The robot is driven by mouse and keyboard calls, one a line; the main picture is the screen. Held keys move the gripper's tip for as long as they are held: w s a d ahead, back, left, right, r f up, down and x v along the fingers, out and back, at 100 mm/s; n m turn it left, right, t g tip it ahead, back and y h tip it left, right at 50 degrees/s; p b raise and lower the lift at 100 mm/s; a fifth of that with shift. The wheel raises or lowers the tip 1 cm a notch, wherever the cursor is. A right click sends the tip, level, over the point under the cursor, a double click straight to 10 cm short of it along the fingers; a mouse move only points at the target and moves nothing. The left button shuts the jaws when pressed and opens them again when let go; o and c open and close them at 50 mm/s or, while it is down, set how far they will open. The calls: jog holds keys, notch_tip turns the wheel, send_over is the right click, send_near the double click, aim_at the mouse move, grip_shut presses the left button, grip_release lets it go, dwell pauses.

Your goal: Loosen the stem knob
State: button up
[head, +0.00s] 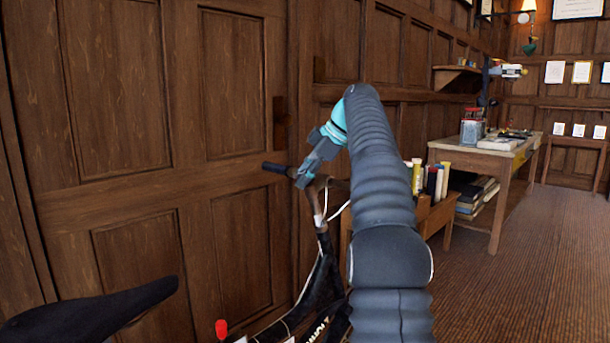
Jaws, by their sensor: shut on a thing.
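A black bicycle (322,270) stands beside the panelled wall, with its handlebar grip (275,168) pointing left. My gripper (303,180) reaches down from the upper right to the top of the bicycle's stem (319,200). Its grey fingers are shut at the stem top, where the stem knob would sit. The knob is hidden by the fingers and too small to make out. My arm covers the right part of the handlebar and the front of the bicycle.
The black saddle (90,312) is at the lower left, with a small red part (221,328) near it. The wood-panelled wall (130,90) is close behind the bicycle. A wooden bin with rolled tubes (443,178) and a table (485,163) stand right. The brown floor (530,270) is clear.

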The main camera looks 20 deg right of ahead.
dwell(0.4)
jog(key=o, duration=1.2)
jog(key=shift+c, duration=0.2)
jog(key=shift+v, duration=1.45)
jog(key=s+d, duration=0.8)
jog(key=s, duration=0.1)
jog(key=shift+w+r, duration=0.1)
